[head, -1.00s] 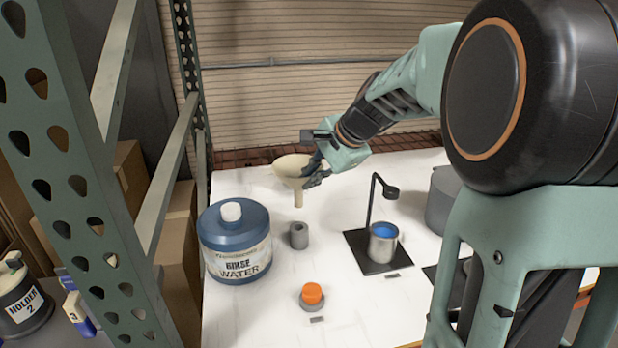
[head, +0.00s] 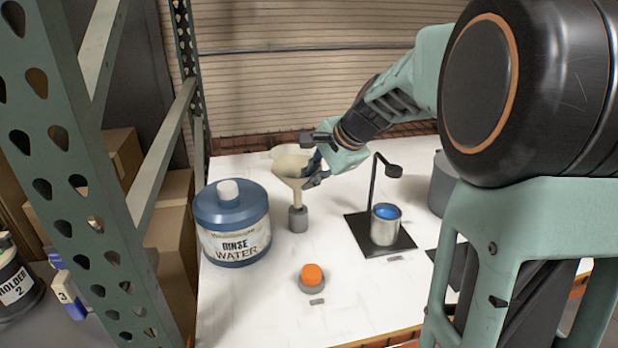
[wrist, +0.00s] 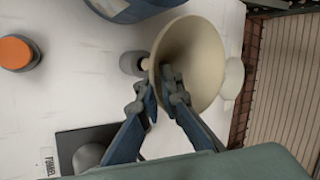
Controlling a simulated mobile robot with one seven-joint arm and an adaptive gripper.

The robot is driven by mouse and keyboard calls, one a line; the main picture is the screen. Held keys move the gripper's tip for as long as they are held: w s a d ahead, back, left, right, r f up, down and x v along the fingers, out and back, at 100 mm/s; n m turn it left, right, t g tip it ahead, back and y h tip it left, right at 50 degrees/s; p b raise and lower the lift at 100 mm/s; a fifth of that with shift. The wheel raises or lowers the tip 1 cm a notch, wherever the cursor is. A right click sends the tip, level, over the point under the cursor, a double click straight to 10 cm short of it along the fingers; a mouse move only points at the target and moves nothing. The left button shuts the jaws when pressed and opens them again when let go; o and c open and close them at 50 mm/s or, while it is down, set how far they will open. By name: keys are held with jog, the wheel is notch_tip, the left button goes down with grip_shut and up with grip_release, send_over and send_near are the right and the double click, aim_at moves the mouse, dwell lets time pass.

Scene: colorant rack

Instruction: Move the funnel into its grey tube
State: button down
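The cream funnel (head: 289,171) stands roughly upright with its spout (head: 298,198) meeting the top of the short grey tube (head: 298,221). I cannot tell how far the spout is inside the tube. In the wrist view the funnel's wide mouth (wrist: 205,62) faces the camera, and the grey tube (wrist: 130,64) shows beside its rim. My gripper (head: 314,170) is at the right side of the funnel.
The blue rinse-water jug (head: 233,226) stands close left of the tube. An orange-topped grey holder (head: 312,277) is in front. A blue-filled can (head: 385,225) on a black stand (head: 358,238) is to the right. A pale round object (wrist: 233,78) lies behind the funnel.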

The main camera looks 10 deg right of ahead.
notch_tip(320, 180, down, 6)
jog(key=b, duration=0.5)
jog(key=shift+f, duration=0.25)
dwell(2.0)
jog(key=c, duration=2.1)
grip_release()
